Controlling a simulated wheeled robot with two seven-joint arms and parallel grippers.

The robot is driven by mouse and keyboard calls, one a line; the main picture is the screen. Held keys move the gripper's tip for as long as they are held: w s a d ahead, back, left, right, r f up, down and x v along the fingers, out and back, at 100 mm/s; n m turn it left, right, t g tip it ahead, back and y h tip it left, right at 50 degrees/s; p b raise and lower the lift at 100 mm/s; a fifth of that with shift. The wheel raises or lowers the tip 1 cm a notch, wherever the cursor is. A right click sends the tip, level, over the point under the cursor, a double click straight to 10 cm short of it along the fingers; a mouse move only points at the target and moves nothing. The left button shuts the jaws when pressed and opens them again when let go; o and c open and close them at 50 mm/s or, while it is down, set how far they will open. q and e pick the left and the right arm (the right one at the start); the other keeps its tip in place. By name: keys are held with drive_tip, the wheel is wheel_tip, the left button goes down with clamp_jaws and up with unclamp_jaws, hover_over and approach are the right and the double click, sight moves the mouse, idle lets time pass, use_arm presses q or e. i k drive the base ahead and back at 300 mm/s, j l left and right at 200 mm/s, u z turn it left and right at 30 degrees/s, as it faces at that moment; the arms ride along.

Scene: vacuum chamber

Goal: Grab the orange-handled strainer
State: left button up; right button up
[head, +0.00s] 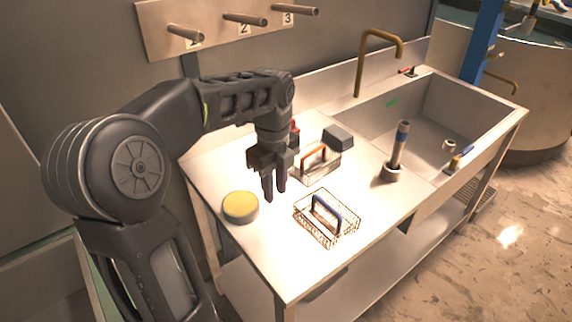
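The orange-handled strainer (318,172) sits on the white counter near the back, with its orange handle (313,152) on top. My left gripper (274,192) points down over the counter, to the left of and nearer than the strainer. Its two fingers show a narrow gap with nothing between them, and it appears apart from the strainer. Part of a red object (295,132) shows behind my gripper, partly hidden. My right gripper is not in view.
A wire basket with a blue handle (327,207) stands in front of the strainer. A yellow-topped round item (240,206) is at the left edge. A dark grey block (338,137) is behind the strainer. An upright tool in a holder (393,172) stands near the sink (440,105).

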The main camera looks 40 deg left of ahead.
sight(302, 173)
drive_tip(key=u, duration=1.15)
